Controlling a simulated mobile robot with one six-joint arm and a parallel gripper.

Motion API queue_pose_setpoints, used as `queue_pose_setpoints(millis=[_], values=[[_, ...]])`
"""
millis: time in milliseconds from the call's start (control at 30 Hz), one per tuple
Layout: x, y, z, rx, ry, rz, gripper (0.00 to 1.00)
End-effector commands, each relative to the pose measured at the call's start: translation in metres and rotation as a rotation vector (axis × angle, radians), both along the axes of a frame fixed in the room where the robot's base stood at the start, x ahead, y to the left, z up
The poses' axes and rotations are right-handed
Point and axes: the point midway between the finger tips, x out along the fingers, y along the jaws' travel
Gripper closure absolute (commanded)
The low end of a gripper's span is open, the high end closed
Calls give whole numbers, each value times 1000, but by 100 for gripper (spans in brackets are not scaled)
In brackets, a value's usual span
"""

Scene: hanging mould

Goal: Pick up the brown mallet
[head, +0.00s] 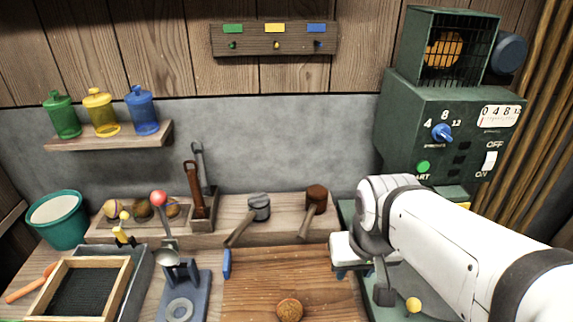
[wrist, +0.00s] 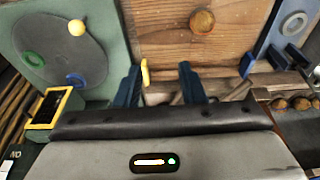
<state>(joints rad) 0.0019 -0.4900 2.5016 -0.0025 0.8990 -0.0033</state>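The brown mallet (head: 316,199) rests on the raised wooden ledge in the head view, its dark brown head at the back and its lighter handle slanting down toward the front. My gripper (head: 350,271) is to the right of and in front of it, apart from it, partly hidden by my arm. In the wrist view my gripper (wrist: 158,75) shows two dark blue fingers spread apart with nothing held between them. The mallet's head is not clear in the wrist view; my gripper's body hides much of the ledge there.
A grey-headed mallet (head: 259,207) lies left of the brown one. A wooden board (head: 260,285) carries a round brown piece (head: 289,310). A green machine (head: 440,130) stands at the right. A yellow piece (wrist: 145,72) shows by the board's edge.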

Motion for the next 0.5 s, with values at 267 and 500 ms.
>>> queue_pose_setpoints(millis=[267, 500], values=[[0, 0, 0, 0, -2, 0, 64], [21, 5, 7, 3, 12, -20, 53]])
